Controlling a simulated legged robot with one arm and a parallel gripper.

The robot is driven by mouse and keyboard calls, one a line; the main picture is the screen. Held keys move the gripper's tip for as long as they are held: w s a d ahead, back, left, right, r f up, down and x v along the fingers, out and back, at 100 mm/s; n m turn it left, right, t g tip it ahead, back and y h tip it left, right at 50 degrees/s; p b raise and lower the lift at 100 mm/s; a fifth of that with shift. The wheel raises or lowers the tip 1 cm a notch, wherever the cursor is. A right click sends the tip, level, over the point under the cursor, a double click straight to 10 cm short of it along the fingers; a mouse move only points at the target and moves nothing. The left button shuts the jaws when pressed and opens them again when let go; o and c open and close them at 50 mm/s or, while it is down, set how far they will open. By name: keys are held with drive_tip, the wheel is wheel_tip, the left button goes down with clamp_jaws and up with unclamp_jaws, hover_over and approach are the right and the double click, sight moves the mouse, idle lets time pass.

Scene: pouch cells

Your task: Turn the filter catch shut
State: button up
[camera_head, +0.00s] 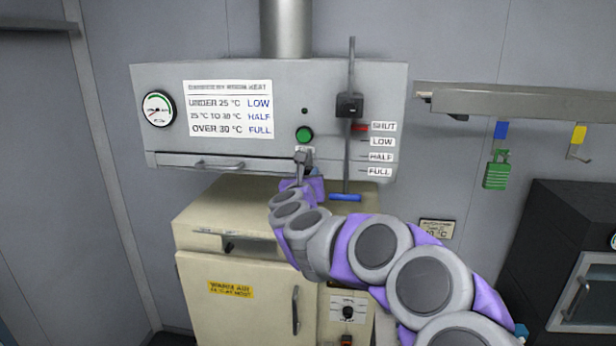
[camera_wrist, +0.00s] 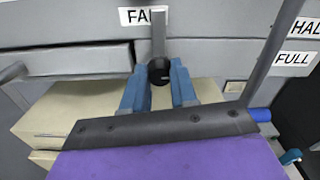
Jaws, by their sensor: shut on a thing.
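The filter catch, a dark round hub with a flat grey lever (camera_wrist: 158,35), sits at the right end of the filter drawer's front (camera_head: 225,163) on the hood. Its lever points straight up in the wrist view, over part of a white label. In the head view the catch (camera_head: 301,158) is small and partly hidden by my gripper (camera_head: 301,174). My gripper's blue fingers (camera_wrist: 159,74) stand on both sides of the dark hub and are shut on the catch from below.
A damper rod with a black block (camera_head: 349,105) and blue handle (camera_head: 345,197) hangs close to the right of my gripper. A cream cabinet (camera_head: 235,265) stands below. A green padlock (camera_head: 496,175) hangs at right. A dark oven (camera_head: 570,250) stands far right.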

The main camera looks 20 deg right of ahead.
clamp_jaws()
